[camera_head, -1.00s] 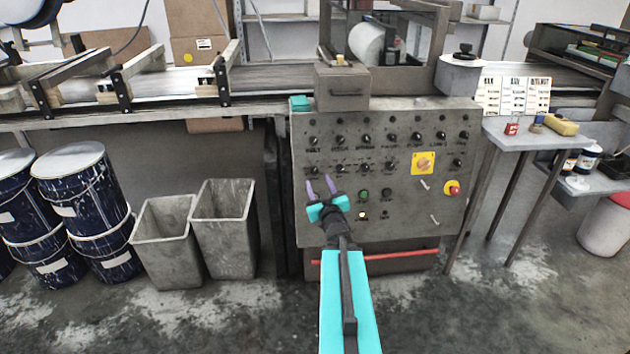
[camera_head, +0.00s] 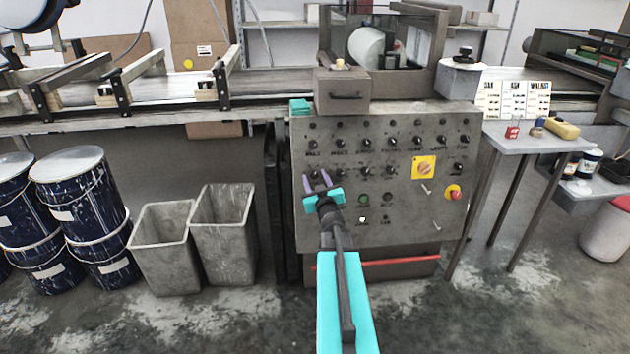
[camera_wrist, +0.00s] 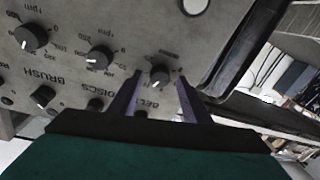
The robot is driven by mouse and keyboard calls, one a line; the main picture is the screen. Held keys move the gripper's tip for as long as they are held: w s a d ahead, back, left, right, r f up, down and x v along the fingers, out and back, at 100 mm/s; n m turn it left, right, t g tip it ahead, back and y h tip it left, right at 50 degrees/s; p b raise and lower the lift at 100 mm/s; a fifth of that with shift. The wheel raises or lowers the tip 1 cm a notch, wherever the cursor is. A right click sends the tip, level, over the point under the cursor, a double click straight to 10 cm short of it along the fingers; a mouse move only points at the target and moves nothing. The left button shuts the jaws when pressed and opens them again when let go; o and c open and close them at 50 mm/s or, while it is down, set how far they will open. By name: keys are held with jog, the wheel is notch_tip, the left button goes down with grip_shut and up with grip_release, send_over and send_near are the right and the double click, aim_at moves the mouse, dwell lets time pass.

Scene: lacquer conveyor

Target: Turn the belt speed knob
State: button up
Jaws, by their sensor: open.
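The grey control panel (camera_head: 400,215) carries rows of black knobs. In the wrist view the belt speed knob (camera_wrist: 160,75), a black knob with a pale pointer mark, shows by the upside-down BELT label. My gripper (camera_wrist: 158,83) is open, with one purple finger on each side of this knob. I cannot tell whether either finger touches it. In the head view my gripper (camera_head: 317,176) is at the left end of the panel's second knob row and covers much of that knob.
Neighbouring knobs (camera_wrist: 100,58) sit close beside the gripper. A yellow switch plate (camera_head: 424,167) and a red emergency button (camera_head: 456,193) are farther right. Grey bins (camera_head: 223,235) stand left of the panel, and a side table (camera_head: 530,142) stands right. A red bar (camera_head: 400,261) runs below.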

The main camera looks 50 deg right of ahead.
jog(key=c, duration=1)
jog(key=shift+c, duration=0.2)
